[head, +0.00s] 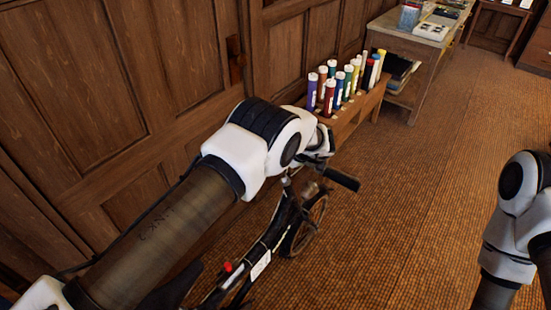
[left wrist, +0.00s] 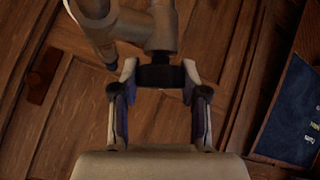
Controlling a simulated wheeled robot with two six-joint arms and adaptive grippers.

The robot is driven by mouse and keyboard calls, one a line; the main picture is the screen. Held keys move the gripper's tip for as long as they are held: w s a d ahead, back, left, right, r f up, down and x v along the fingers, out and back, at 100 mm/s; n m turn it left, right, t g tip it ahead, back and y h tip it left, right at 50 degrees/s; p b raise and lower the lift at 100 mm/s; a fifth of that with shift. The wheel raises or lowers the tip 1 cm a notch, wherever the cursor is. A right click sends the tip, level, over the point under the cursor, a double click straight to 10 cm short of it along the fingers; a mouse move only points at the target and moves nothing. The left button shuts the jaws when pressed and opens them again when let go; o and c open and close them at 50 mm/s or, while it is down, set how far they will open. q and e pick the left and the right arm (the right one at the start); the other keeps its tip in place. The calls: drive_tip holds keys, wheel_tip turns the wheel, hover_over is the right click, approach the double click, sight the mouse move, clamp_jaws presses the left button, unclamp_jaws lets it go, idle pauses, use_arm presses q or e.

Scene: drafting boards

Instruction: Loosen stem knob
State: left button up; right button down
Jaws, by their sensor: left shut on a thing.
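A small dark bicycle (head: 268,246) stands on the floor below my left arm, with a black handlebar grip (head: 342,179) pointing right and a wheel (head: 309,222) beneath. In the left wrist view my left gripper (left wrist: 160,70) is shut with its two fingers on either side of a black stem knob (left wrist: 160,77). A grey tube (left wrist: 158,28) meets the knob from above, with another tube slanting off to the left. In the head view my left wrist hides the knob and fingers. My right arm shows at the right edge; its gripper is out of view.
Wood-panelled doors (head: 80,70) stand close behind the bicycle. A low wooden bench (head: 357,112) holds several coloured tubes (head: 330,90), just beyond my left wrist. A desk (head: 418,45) stands farther back. The brown carpet (head: 420,190) is clear between my arms.

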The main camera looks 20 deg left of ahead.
use_arm(q)
drive_tip(key=shift+w+r+n+g, duration=0.15)
drive_tip(key=shift+r+n+g, duration=0.15)
drive_tip(key=shift+n+g, duration=0.2)
drive_tip(key=o, duration=0.9)
drive_tip(key=shift+o, duration=1.2)
drive_tip(key=shift+s, duration=0.2)
drive_tip(key=v, duration=0.7)
drive_tip(key=shift+r, duration=0.2)
drive_tip(key=shift+d+f, duration=0.1)
